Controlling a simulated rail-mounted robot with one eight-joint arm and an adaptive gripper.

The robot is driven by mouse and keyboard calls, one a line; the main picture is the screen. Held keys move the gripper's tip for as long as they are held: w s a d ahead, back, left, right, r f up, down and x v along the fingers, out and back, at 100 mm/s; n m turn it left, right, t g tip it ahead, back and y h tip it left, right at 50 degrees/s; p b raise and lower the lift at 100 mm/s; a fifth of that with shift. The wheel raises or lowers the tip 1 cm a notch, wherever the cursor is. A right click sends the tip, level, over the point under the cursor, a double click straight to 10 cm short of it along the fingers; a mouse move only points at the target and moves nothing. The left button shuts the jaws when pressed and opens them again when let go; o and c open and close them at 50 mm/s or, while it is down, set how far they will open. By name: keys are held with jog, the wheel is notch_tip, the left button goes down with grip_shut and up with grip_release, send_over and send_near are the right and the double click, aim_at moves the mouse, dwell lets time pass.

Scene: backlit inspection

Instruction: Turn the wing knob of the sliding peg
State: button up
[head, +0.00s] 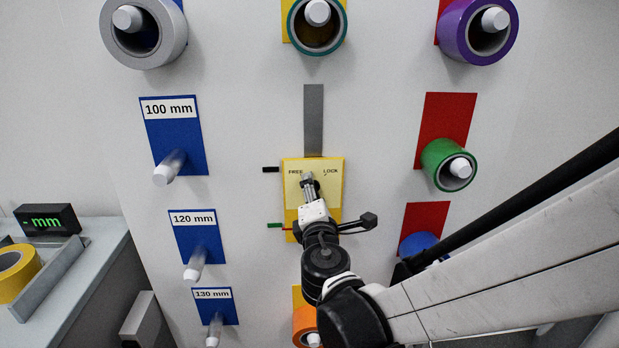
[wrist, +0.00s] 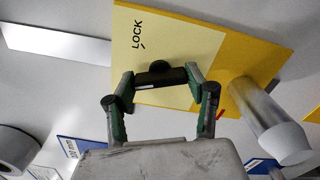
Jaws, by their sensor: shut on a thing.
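The sliding peg's yellow plate (head: 336,205) sits on the grey panel below a grey vertical strip (head: 313,115). It is marked FREE at left and LOCK at right. My gripper (head: 308,184) is in front of the plate and hides most of the knob there. In the wrist view, the plate (wrist: 200,55) shows the LOCK mark, and my gripper (wrist: 161,80) has its fingers on both sides of the dark wing knob (wrist: 158,74), shut on it. The knob's bar lies across between the fingers. The pale peg (wrist: 268,125) sticks out beside my right-hand finger.
Black (head: 270,169) and green (head: 274,225) marks lie left of the plate. Empty pegs on blue labels stand at left; pegs with tape rolls, such as the green roll (head: 448,163), stand at right. A display (head: 47,219) and a yellow roll (head: 15,272) are at far left.

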jog(key=m+b, duration=0.1)
jog(key=m, duration=0.5)
jog(key=shift+m, duration=0.3)
jog(key=m, duration=0.6)
jog(key=shift+m+b, duration=0.3)
jog(key=shift+m, duration=0.3)
jog(key=o, duration=1.2)
jog(key=shift+c, duration=0.2)
jog(key=shift+s, duration=0.1)
jog(key=s, duration=1.1)
jog(key=shift+s+d, duration=0.25)
jog(key=shift+s, duration=0.15)
